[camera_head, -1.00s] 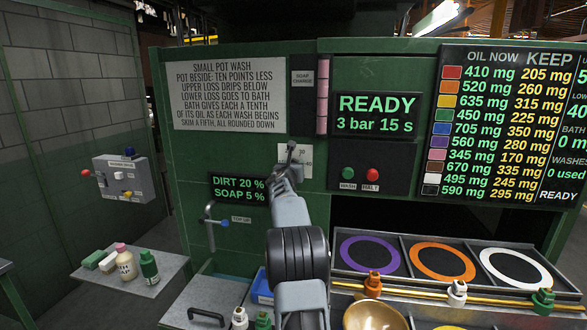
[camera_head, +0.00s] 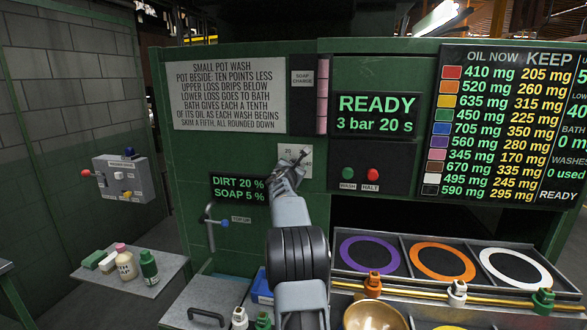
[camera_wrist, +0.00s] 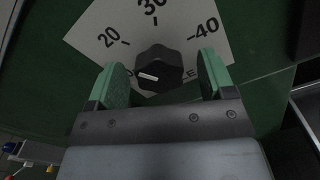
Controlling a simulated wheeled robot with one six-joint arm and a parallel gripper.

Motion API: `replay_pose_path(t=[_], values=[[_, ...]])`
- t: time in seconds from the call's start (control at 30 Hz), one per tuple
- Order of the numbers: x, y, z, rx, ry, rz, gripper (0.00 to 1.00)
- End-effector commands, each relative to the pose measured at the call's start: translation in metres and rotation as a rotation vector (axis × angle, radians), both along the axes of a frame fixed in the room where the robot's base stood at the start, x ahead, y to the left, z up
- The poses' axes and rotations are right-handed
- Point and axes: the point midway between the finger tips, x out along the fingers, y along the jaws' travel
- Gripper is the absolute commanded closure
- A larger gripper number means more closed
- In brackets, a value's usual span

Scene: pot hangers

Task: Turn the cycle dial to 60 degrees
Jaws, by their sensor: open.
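The cycle dial (camera_wrist: 157,68) is a dark, faceted knob on a white plate (camera_wrist: 185,28) printed with 20, 30 and 40. In the wrist view, a small white mark shows on its face. My gripper (camera_wrist: 162,60) is open, with one green-padded finger on each side of the dial. Gaps show between pads and knob. In the head view, my gripper (camera_head: 297,160) is in front of the plate (camera_head: 294,151) and hides the dial. The green display (camera_head: 376,115) reads READY, 3 bar 20 s.
Green WASH (camera_head: 348,173) and red HALT (camera_head: 372,174) buttons lie right of my gripper. A DIRT/SOAP display (camera_head: 238,188) and a blue-tipped lever (camera_head: 222,223) are at left. A brass bowl (camera_head: 375,315) stands below.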

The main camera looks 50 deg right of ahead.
Motion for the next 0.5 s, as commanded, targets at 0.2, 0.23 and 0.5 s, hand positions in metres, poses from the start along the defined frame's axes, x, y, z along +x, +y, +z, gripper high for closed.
replay_pose_path(t=[0.2, 0.23, 0.5], values=[[-0.008, 0.014, -0.003, -0.002, 0.000, 0.001, 0.24], [-0.010, 0.017, -0.004, -0.002, 0.000, 0.001, 0.24], [-0.023, 0.037, -0.002, -0.001, 0.000, 0.000, 0.24]])
